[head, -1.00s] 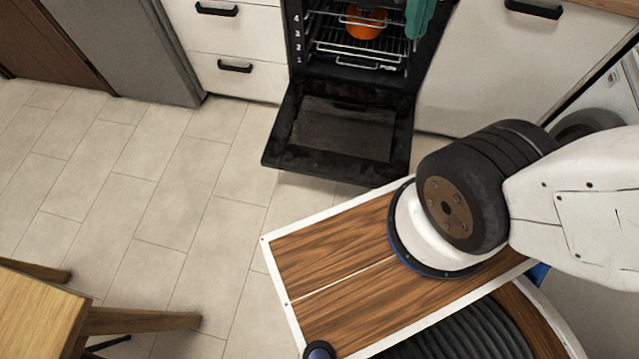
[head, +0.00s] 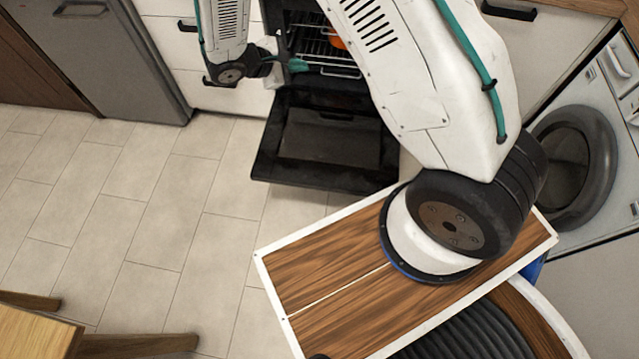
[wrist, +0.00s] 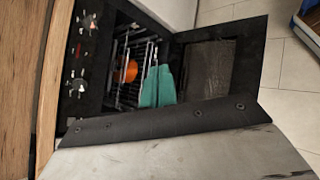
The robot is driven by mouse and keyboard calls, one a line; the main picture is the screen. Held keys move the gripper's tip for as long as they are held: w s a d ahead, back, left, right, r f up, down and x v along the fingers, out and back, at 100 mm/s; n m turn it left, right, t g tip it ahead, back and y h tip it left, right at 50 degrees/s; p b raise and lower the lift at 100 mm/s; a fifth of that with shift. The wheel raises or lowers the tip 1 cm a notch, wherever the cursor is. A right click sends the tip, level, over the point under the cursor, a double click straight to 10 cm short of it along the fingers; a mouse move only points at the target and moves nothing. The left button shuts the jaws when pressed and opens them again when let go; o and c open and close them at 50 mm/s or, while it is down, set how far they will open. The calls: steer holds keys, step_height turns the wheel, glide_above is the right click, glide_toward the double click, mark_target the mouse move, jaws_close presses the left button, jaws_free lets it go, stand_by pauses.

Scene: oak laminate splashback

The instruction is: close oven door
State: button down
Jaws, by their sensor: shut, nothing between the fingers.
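The black oven door (head: 325,145) hangs wide open below the oven cavity, its inner side with a dark glass panel facing up. It also shows in the wrist view (wrist: 190,72). The oven (wrist: 83,75) has racks inside, with a round orange item (wrist: 126,70) on one. My gripper (head: 299,65) has teal fingers, shut and empty. In the head view it appears at the left side of the oven opening, above the door. In the wrist view the fingers (wrist: 157,87) overlap the racks and the door's inner edge; I cannot tell whether they touch anything.
White drawers (head: 215,93) stand left of the oven, with a grey appliance (head: 95,55) farther left. A washing machine (head: 590,150) stands at the right. A wooden table (head: 35,330) is at the lower left. The tiled floor (head: 150,190) left of the door is clear.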

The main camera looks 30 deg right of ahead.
steer(key=s+a+f+n+t, duration=0.1)
steer(key=a+f+n+t, duration=0.15)
steer(key=f, duration=0.75)
steer(key=s+a+f+n+t+y, duration=0.15)
steer(key=f+n, duration=0.25)
steer(key=f, duration=0.6)
steer(key=a+f+n+t, duration=0.1)
steer(key=a+f+n, duration=0.2)
steer(key=f, duration=0.7)
steer(key=s+d+f+n+t+y, duration=0.15)
steer(key=s+f+n, duration=0.25)
steer(key=s+f, duration=0.55)
steer(key=s+d+f+n+y, duration=0.1)
steer(key=s+f+n+y, duration=0.15)
steer(key=s+f, duration=0.7)
steer(key=w+a+f+x, duration=0.1)
steer(key=a+x, duration=0.1)
steer(key=x, duration=1.3)
steer(key=shift+n, duration=0.3)
steer(key=shift+s+a+r, duration=0.1)
steer(key=shift+s+r, duration=0.1)
steer(key=shift+r, duration=0.9)
steer(key=shift+s+r, duration=0.2)
steer(key=shift+r, duration=0.95)
